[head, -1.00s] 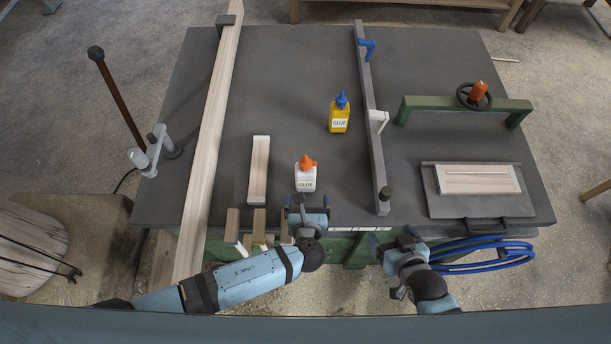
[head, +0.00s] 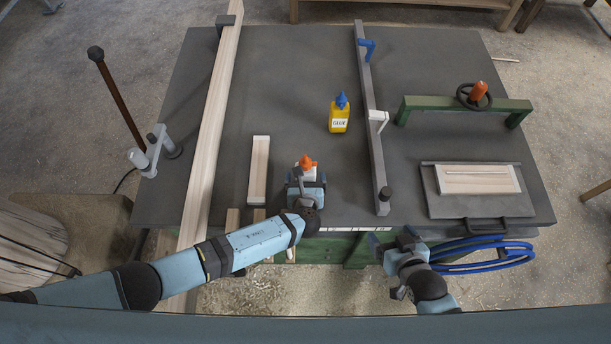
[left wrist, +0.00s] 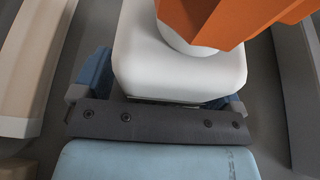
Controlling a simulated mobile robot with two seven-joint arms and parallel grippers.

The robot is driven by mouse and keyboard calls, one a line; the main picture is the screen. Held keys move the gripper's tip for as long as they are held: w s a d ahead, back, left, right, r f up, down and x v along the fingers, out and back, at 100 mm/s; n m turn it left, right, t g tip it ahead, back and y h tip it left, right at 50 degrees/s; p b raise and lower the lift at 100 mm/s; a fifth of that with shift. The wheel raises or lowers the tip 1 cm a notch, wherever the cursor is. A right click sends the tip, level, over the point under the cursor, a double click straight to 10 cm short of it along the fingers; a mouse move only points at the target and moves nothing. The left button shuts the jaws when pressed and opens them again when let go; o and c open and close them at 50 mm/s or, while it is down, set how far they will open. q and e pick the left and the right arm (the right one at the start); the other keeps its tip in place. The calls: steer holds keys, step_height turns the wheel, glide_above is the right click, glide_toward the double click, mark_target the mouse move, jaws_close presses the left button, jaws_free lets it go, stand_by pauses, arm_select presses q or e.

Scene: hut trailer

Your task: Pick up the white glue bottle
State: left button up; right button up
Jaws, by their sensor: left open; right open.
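The white glue bottle (head: 313,174) with an orange cap (head: 306,162) stands on the dark table, partly hidden by my left gripper in the head view. My left gripper (head: 306,180) is open at the bottle. In the left wrist view the white bottle (left wrist: 180,65) is close in front of the palm, with a blue finger (left wrist: 92,80) on its left and part of the other finger at its lower right. Whether the fingers touch the bottle I cannot tell. My right gripper (head: 392,244) is open and empty off the table's front edge.
A yellow glue bottle (head: 339,118) with a blue cap stands farther back. A wood block (head: 259,168) and a long board (head: 212,125) lie to the left. A clamp bar (head: 372,130) runs along the right. Blue hose coils (head: 490,257) hang at the front right.

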mark_target(305, 164)
arm_select(q)
steer(key=c, duration=1.3)
step_height(305, 164, up, 10)
steer(key=shift+r, duration=0.1)
steer(key=shift+f, duration=4.45)
steer(key=shift+f, duration=0.1)
steer(key=shift+f, duration=0.25)
steer(key=shift+f, duration=0.2)
